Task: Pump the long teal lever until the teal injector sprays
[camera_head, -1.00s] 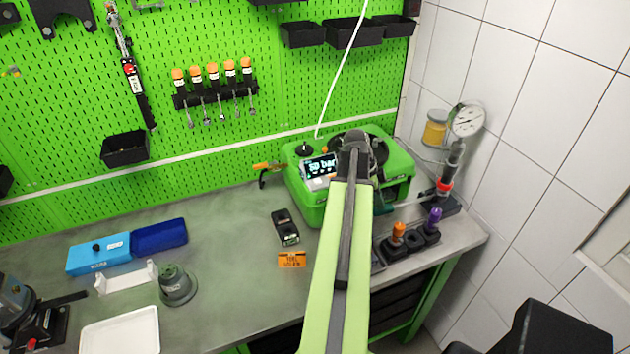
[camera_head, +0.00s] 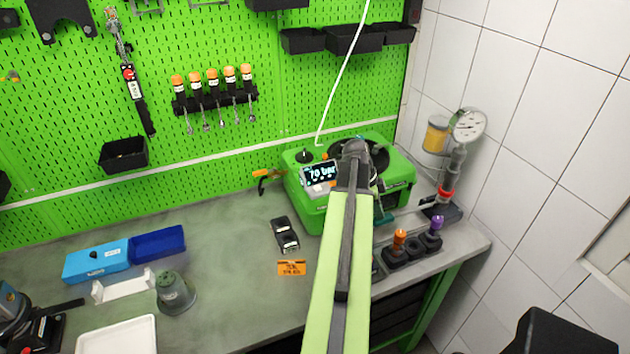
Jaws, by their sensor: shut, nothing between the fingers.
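The green pump tester (camera_head: 305,208) stands at the back right of the bench. Its display (camera_head: 321,174) reads about 70 bar. My arm's green link rises from the bottom middle and ends in a dark joint in front of the tester. My gripper is hidden behind my arm. A small teal part (camera_head: 384,218) shows just right of the arm, low by the tester; I cannot tell whether it belongs to the long teal lever or the teal injector. The rest of both is hidden or not distinguishable. No spray is visible.
A round gauge (camera_head: 469,126) with a yellow-filled jar (camera_head: 436,134) stands by the tiled wall. A dark holder (camera_head: 412,252) carries orange and purple parts. Open bench surface lies farther left.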

